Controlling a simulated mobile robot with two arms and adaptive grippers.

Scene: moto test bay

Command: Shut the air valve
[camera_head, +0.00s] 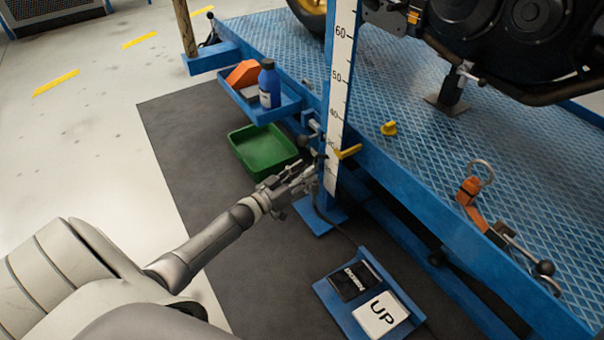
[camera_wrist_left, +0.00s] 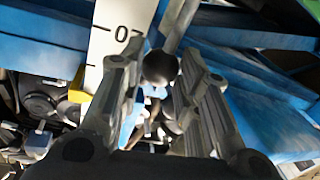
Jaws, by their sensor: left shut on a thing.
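My left gripper (camera_head: 312,172) reaches in from the left to the blue post with the white height scale (camera_head: 340,75). In the left wrist view my left gripper (camera_wrist_left: 161,68) has its two fingers on either side of a black ball knob (camera_wrist_left: 160,68) on a grey lever and is shut on it. I cannot tell for certain that this lever is the air valve's handle. A yellow lever-like piece (camera_head: 348,152) sticks out beside the scale, just above the gripper. My fingers hide part of the post's fittings. My right gripper is not in view.
A blue tray (camera_head: 292,104) with a blue bottle (camera_head: 269,85) and a green bin (camera_head: 250,165) lie beyond the gripper. A blue pedal stand with an UP pedal (camera_head: 380,314) is on the dark mat. The lift platform (camera_head: 440,165) bounds the right.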

